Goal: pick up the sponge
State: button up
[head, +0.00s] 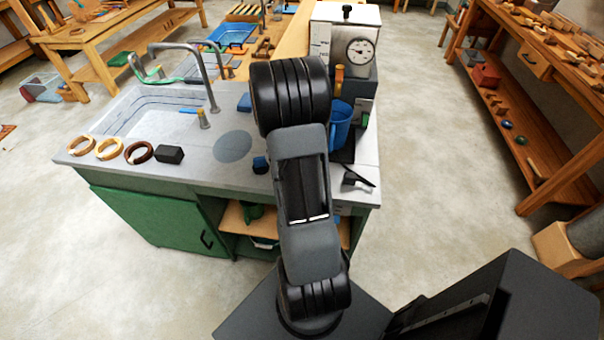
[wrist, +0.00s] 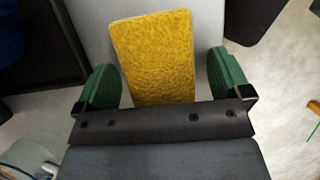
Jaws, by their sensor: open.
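The yellow, rough-textured sponge (wrist: 153,45) shows in the wrist view, its long side pointing away from the gripper's palm. My gripper (wrist: 164,78) is open, with one green finger on each side of the sponge's near part. A gap shows between each finger and the sponge; the right gap is narrower at the palm end. The sponge's near end meets the dark palm edge in the picture, and I cannot tell whether they touch. In the head view my arm hides the gripper, and I cannot make out the sponge.
The grey counter (head: 215,172) has a sink (head: 150,115) at left. Rings and a dark block (head: 169,154) lie along its front edge. A blue jug (head: 341,125) and a boxy device with a dial (head: 345,42) stand beside my arm. A wooden bench (head: 540,110) is at right.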

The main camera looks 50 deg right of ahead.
jog(key=shift+f, duration=0.1)
jog(key=shift+c, duration=0.4)
jog(key=c, duration=0.9)
